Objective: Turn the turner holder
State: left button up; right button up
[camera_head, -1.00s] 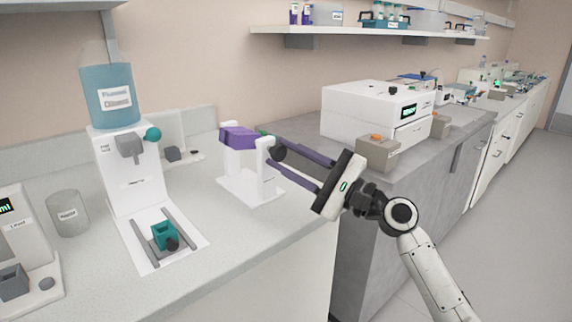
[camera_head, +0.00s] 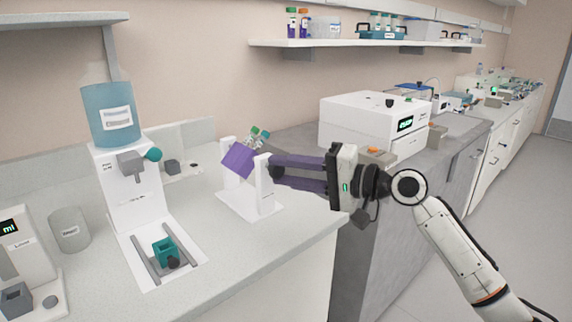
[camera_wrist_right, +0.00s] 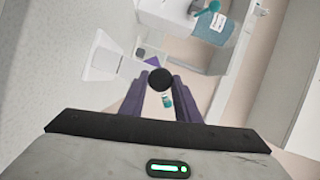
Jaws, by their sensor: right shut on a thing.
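The turner holder (camera_head: 238,158) is a purple block hung between two white posts on a white stand (camera_head: 262,207) on the counter. It is tilted, and tubes (camera_head: 258,136) with green and teal caps stick up out of it. A black knob (camera_wrist_right: 160,79) is at its right side. My right gripper (camera_head: 277,172), with purple fingers, comes from the right and is shut on this knob. The wrist view shows the knob between the two fingertips. The gripper partly hides the knob in the head view. My left gripper is not in view.
Left of the turner stands a white dispenser (camera_head: 128,185) with a blue bottle (camera_head: 110,115) and a teal block (camera_head: 166,249) in its base. A grey beaker (camera_head: 70,231) is further left. A white machine (camera_head: 360,125) stands on the grey bench behind my gripper.

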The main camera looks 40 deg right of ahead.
jog(key=n+p, duration=0.1)
jog(key=n+g+h+p, duration=0.1)
jog(key=n+p, duration=0.1)
jog(key=shift+a+r, duration=0.1)
jog(key=shift+r, duration=0.3)
jog(key=n+h+p, duration=0.1)
jog(key=n+p, duration=0.1)
jog(key=p, duration=0.1)
jog(key=n+h+p, duration=0.1)
jog(key=n+p, duration=0.1)
jog(key=p, duration=0.1)
jog(key=shift+a+g+h+p, duration=0.15)
jog(key=shift+g+h+p, duration=0.15)
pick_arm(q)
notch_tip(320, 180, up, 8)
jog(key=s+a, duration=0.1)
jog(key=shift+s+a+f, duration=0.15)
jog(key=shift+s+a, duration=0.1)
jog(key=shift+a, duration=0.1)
pick_arm(e)
jog(key=shift+f, duration=0.1)
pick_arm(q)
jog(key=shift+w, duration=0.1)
pick_arm(e)
jog(key=o, duration=1)
jog(key=shift+s, duration=0.1)
